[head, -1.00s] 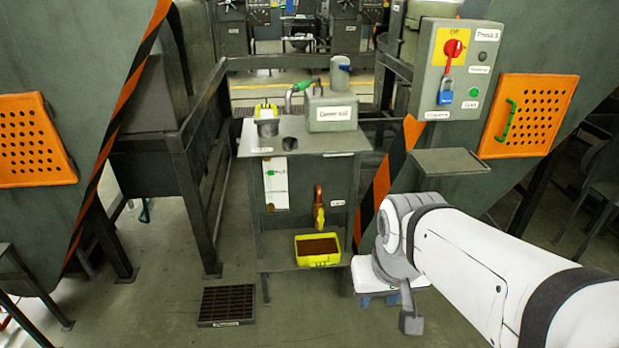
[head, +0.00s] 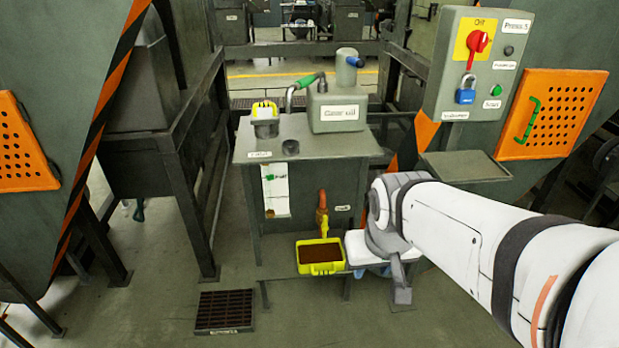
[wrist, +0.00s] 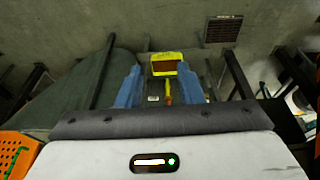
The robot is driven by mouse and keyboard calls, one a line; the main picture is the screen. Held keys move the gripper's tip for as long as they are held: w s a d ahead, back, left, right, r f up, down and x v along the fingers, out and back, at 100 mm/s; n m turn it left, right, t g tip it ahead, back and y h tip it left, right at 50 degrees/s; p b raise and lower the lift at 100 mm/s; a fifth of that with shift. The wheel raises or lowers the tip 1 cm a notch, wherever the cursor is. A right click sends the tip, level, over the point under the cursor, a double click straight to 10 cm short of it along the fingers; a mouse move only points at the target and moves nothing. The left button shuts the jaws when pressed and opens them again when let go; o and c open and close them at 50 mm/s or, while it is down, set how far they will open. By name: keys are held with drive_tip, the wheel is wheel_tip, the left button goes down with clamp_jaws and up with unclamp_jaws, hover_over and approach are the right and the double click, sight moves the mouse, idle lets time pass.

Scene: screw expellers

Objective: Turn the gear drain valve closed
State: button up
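The fingers are apart, with a gap on both sides of the lever. I cannot tell how far off it is.
A floor grate (head: 226,311) lies at the front left. A small grey shelf (head: 465,166) sticks out right of the tank, below a control box (head: 478,65) with a red switch and blue padlock. Dark frame legs stand left of the tank.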

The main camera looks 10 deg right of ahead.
sight(326, 226)
drive_tip(key=w+d+f+t+b, duration=0.1)
drive_tip(key=w+f+t+b, duration=0.3)
drive_tip(key=w, duration=0.6)
drive_tip(key=w+d+f+n+t+b, duration=0.1)
drive_tip(key=w+f, duration=0.6)
drive_tip(key=w, duration=0.3)
drive_tip(key=w+d+f+t+b, duration=0.1)
drive_tip(key=w+f+t+b, duration=0.3)
drive_tip(key=w, duration=0.6)
drive_tip(key=w+a+f+n+t+y+b, duration=0.1)
drive_tip(key=w+f+t+y+b, duration=0.3)
drive_tip(key=f, duration=0.6)
drive_tip(key=w+a+f+n+t+y+b, duration=0.1)
drive_tip(key=w+f, duration=0.5)
drive_tip(key=f, duration=0.4)
drive_tip(key=x, duration=0.7)
drive_tip(key=shift+w+d+b, duration=0.1)
drive_tip(key=shift+w+b, duration=0.05)
drive_tip(key=shift+b, duration=0.15)
drive_tip(key=shift+c, duration=0.4)
clamp_jaws()
